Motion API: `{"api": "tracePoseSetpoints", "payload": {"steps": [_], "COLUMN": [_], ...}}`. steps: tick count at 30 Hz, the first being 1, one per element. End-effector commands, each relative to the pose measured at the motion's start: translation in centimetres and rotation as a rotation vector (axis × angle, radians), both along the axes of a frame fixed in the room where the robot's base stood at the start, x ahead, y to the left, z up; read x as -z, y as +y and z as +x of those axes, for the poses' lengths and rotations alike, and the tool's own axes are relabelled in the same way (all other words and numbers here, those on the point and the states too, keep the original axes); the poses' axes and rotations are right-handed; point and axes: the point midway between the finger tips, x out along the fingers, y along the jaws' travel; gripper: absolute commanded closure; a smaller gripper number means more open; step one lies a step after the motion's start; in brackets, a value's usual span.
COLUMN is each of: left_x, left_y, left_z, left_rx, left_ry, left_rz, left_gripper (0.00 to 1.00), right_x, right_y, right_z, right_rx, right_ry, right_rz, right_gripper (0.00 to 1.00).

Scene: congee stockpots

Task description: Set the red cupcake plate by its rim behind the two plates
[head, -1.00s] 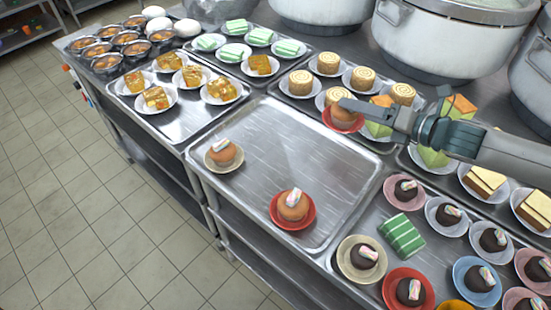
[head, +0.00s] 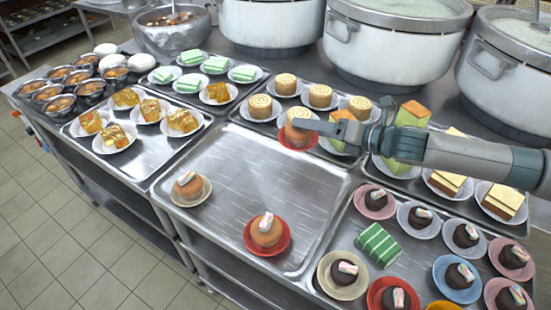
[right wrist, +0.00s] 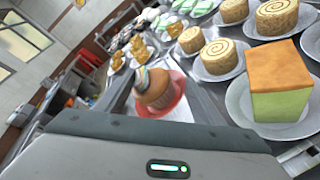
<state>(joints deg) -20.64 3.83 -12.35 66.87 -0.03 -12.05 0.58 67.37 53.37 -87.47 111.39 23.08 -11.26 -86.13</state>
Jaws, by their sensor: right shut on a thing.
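My right gripper (head: 308,126) is shut on the rim of a red plate (head: 297,143) carrying a brown cupcake (head: 298,132). It holds them above the back right of a metal tray (head: 250,140). The held red plate also shows in the right wrist view (right wrist: 178,104), with a striped topping on its cupcake (right wrist: 153,90). Two plates with cupcakes stand on the tray: a cream plate (head: 203,197) at the left and a red plate (head: 286,243) at the front. The held plate's height above the tray is hard to tell. My left gripper is out of view.
Swiss rolls on white plates (head: 320,97) and green-and-orange cakes (head: 412,113) stand close behind and beside my right gripper. Large stockpots (head: 385,50) line the back. A tray of dark cupcakes (head: 466,235) lies at the right. The tray's back middle is bare.

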Motion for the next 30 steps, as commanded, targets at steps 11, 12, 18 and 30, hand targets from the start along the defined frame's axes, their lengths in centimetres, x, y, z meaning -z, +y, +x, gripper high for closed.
{"api": "tracePoseSetpoints", "payload": {"steps": [11, 12, 18, 30], "left_x": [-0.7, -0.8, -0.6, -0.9], "left_y": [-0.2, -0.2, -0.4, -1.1], "left_z": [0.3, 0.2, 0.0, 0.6], "left_rx": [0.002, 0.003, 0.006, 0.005], "left_ry": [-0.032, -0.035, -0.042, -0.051], "left_rz": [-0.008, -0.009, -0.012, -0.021], "left_gripper": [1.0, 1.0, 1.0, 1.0], "right_x": [4.0, 4.3, 5.0, 5.6], "right_y": [6.9, 7.4, 8.5, 8.5], "right_z": [-0.3, -0.2, -0.2, -0.2], "right_rx": [-0.002, -0.001, 0.0, 0.001], "right_ry": [0.003, 0.002, 0.0, 0.002], "right_rz": [0.004, 0.003, 0.002, 0.0], "right_gripper": [0.62, 0.62, 0.62, 0.62]}}
